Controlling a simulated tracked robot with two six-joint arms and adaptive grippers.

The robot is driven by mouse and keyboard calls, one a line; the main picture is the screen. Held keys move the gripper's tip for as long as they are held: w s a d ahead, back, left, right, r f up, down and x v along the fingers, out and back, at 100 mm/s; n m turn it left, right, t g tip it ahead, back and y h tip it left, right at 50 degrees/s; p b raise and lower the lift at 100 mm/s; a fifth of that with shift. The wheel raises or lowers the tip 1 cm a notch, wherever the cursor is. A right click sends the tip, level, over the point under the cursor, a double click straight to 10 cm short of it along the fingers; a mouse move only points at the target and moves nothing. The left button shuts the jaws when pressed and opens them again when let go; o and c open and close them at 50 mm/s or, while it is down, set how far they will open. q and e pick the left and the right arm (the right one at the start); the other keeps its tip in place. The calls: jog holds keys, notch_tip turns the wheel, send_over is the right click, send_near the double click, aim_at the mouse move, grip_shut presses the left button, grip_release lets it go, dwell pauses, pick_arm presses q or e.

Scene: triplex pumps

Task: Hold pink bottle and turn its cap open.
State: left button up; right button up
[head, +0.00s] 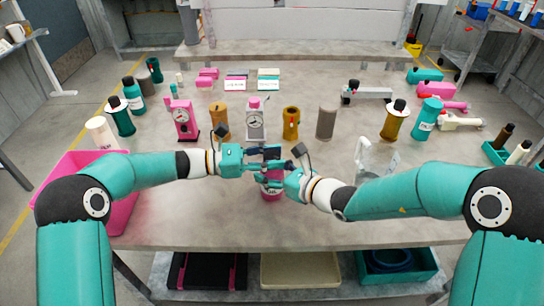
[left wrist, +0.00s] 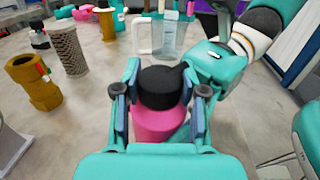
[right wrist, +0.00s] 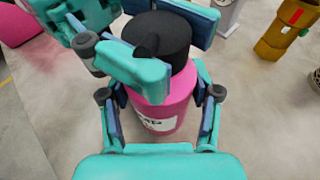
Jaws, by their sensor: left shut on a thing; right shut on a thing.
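The pink bottle (head: 271,195) stands upright at the front middle of the table. In the right wrist view the bottle (right wrist: 160,108) shows a white label and a black cap (right wrist: 157,38). My right gripper (right wrist: 160,108) is shut on the bottle's body, one finger on each side. My left gripper (head: 268,160) is above it, shut on the black cap, which also shows between its fingers in the left wrist view (left wrist: 160,85). The cap sits on the bottle. In the head view both grippers hide most of the bottle.
A clear pitcher (head: 375,160) stands right of the bottle. A pink bin (head: 125,212) is at the table's left. Bare table lies in front of the bottle.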

pick_arm(q)
jog(key=n+t+y, duration=0.1)
jog(key=n+t, duration=0.1)
jog(key=t, duration=0.1)
jog(key=n+t+y, duration=0.1)
jog(key=n+t, duration=0.1)
jog(key=t, duration=0.1)
jog(key=n+t+y, duration=0.1)
jog(key=n+t, duration=0.1)
jog(key=t, duration=0.1)
jog(key=shift+s+d+r+y, duration=0.1)
jog(key=shift+d+y, duration=0.05)
jog(key=shift+y, duration=0.15)
jog(key=shift+n+t+y, duration=1.9)
jog(key=shift+t+y, duration=0.1)
jog(key=o, duration=1.2)
jog(key=shift+a, duration=0.2)
jog(key=v, duration=1.2)
jog(key=shift+d, duration=0.1)
